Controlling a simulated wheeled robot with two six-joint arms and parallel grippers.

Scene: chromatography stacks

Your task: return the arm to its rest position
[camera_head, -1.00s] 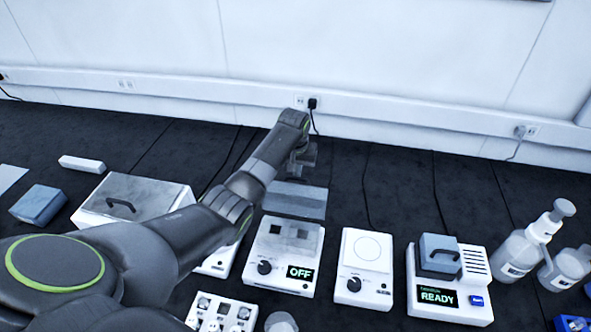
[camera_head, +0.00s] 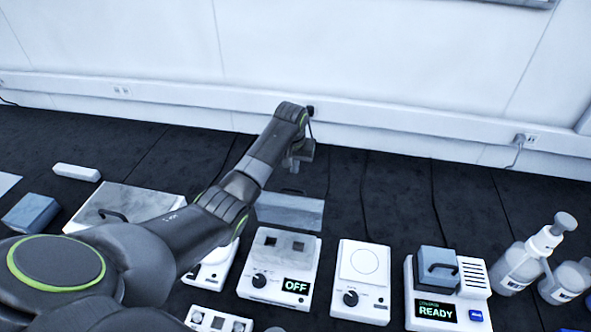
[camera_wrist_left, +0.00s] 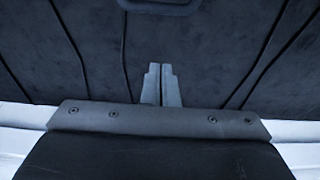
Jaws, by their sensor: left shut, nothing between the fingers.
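My left arm (camera_head: 225,205) reaches in from the lower left over the bench. My left gripper (camera_head: 300,158) is at its far end, above the dark bench top and behind the white devices. In the left wrist view the two fingertips (camera_wrist_left: 161,84) lie side by side with only a thin line between them, so the gripper is shut and empty. Dark bench and several cables show beyond the fingers. My right gripper is in neither view.
Below the arm stand a device reading OFF (camera_head: 281,264), a white device with a round plate (camera_head: 364,283) and a device reading READY (camera_head: 447,288). Bottles (camera_head: 522,268) stand at right. A wall outlet rail (camera_head: 420,127) runs behind.

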